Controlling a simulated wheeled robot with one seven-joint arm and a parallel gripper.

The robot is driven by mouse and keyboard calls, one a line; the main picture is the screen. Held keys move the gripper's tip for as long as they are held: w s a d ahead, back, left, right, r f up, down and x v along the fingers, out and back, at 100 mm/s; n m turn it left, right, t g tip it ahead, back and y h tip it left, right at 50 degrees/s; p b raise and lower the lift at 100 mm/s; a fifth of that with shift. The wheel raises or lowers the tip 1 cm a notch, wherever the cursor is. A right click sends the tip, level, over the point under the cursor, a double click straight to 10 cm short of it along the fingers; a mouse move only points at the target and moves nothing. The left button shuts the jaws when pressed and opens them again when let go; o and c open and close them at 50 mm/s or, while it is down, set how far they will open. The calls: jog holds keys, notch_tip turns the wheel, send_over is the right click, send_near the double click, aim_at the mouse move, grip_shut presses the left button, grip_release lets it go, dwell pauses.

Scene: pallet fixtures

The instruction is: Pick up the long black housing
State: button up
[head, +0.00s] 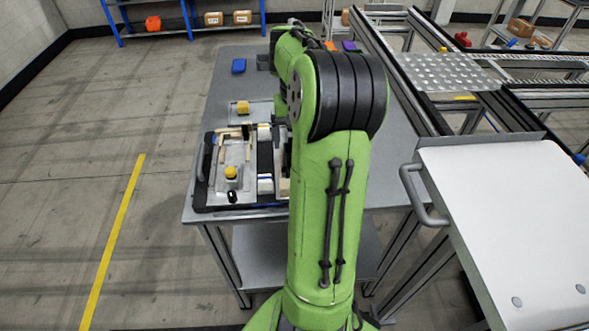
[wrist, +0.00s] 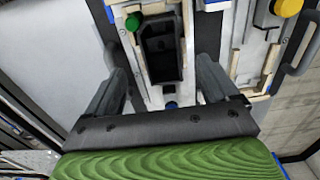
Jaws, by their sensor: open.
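In the wrist view, the long black housing (wrist: 163,58) is a dark, elongated, hollow-looking piece lying in a pale fixture (wrist: 192,25). My gripper (wrist: 161,66) is open, with one finger on each side of the housing. A gap shows between each finger and the housing, so I see no grip on it. I cannot tell how high the fingertips are above it. In the head view my green arm hides the gripper and the housing.
A green knob (wrist: 132,21) and a blue knob (wrist: 170,104) are close to the housing. The black-edged pallet (head: 202,190) with a yellow knob (head: 231,172) sits on the grey table (head: 225,92). A white-topped cart (head: 510,205) stands at right.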

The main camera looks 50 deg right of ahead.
notch_tip(320, 180, down, 6)
jog(key=shift+r+b, duration=0.1)
jog(key=shift+b, duration=1.1)
jog(key=c, duration=1.2)
